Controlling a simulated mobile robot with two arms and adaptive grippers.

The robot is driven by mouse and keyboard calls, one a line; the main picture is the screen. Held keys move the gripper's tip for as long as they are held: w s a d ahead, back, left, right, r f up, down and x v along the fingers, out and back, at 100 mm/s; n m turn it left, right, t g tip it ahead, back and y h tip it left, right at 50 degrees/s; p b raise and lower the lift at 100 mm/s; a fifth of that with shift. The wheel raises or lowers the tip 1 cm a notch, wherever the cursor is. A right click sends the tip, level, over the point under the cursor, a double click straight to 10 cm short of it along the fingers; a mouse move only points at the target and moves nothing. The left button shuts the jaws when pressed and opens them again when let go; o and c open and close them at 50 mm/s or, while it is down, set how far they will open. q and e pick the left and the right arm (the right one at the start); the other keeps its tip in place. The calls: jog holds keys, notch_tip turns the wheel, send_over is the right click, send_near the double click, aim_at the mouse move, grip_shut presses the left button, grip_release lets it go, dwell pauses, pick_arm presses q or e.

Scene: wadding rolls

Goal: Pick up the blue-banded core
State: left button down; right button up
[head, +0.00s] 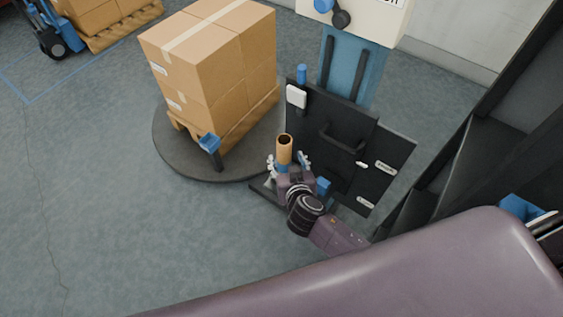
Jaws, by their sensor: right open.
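The core (284,147) is a tan, upright hollow tube with a dark opening at its top. A bit of blue band shows low on it, just above my gripper's palm. My right gripper (286,163) is open, with one finger to the left of the core and one to the right. Whether the fingers touch it I cannot tell. The core's lower end is hidden behind the gripper. My left gripper is not in view.
A black panel with a handle (340,139) stands close to the right of the core. Stacked cartons (219,77) sit on a pallet on a round dark turntable (174,153) to the left. A blue-topped post (213,150) stands at its edge. Floor at left is clear.

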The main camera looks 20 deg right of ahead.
aim_at(285, 156)
jog(key=shift+x, duration=3)
grip_shut()
